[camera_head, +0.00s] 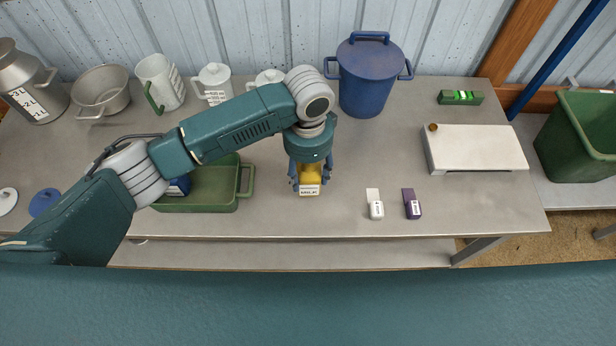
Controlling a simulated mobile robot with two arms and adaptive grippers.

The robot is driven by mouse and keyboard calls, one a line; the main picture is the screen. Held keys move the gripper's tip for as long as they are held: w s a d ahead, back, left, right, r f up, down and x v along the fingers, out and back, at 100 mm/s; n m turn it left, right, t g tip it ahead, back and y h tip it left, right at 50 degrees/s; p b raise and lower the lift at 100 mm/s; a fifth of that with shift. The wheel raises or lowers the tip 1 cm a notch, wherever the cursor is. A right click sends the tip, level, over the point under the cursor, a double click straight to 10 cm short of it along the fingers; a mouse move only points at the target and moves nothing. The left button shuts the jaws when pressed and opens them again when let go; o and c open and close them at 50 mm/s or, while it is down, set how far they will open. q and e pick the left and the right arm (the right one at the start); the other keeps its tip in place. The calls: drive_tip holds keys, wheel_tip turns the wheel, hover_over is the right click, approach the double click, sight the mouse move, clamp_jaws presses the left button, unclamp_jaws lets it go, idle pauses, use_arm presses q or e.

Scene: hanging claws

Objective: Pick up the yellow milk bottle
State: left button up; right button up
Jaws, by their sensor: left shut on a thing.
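The yellow milk bottle (309,179) with a white label reading MILK is on or just above the grey table (340,212), near its front middle. I cannot tell whether it touches the table. My left gripper (310,182) comes down over it from above, with its blue fingers on either side. It is shut on the bottle. The upper part of the bottle is hidden by the gripper. My right gripper does not show.
A green tray (249,182) with a blue item lies left of the bottle, partly under my arm. A white and a purple small carton (411,204) lie to the right. A large blue pot (368,80) and several containers stand behind. A white board (476,147) lies at right.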

use_arm(q)
drive_tip(key=shift+r+b, duration=0.7)
drive_tip(key=shift+r, duration=7.1)
